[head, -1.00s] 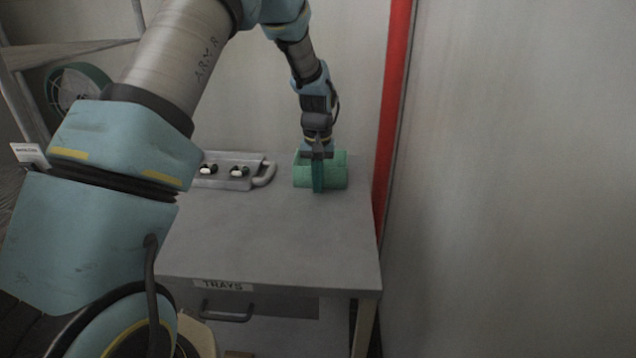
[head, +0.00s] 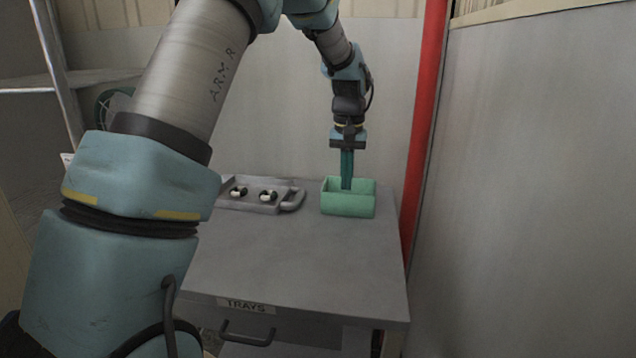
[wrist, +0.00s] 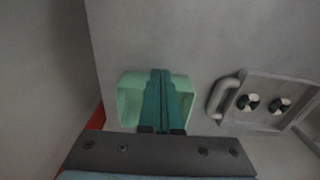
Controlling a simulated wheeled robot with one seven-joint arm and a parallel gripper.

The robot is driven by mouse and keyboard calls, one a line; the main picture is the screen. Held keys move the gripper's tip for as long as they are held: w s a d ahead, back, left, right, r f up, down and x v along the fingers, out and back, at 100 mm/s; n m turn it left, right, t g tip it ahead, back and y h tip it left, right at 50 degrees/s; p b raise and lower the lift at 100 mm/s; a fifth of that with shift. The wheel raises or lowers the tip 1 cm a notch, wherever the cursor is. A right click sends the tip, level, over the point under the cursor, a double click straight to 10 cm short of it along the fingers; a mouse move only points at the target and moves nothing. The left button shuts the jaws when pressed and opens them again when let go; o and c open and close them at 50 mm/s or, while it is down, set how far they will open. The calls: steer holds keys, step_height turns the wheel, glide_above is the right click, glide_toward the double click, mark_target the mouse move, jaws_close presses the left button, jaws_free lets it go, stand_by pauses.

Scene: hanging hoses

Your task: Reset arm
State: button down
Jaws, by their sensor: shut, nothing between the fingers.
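My arm reaches over the grey table from the upper left in the head view. My gripper (head: 347,186) points straight down with its green fingers together and nothing between them. The fingertips are at or just inside the opening of a light green open box (head: 347,206) on the table; I cannot tell how deep. In the wrist view the shut fingers (wrist: 163,76) lie across the middle of the box (wrist: 128,100) and hide part of its inside.
A grey tray (head: 237,206) with a handle and two small black-and-white items stands left of the box. The grey table (head: 300,255) is bare in front. A red post (head: 425,130) and a wall are on the right. A drawer labelled TRAYS is below.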

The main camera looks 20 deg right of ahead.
steer(key=s+a+n, duration=0.2)
steer(key=a, duration=1.5)
steer(key=s+a+f+n+t, duration=0.1)
steer(key=s+a+f+n, duration=0.1)
steer(key=s+a, duration=1)
steer(key=a, duration=0.3)
steer(key=shift+a+t, duration=0.15)
steer(key=shift+t, duration=0.15)
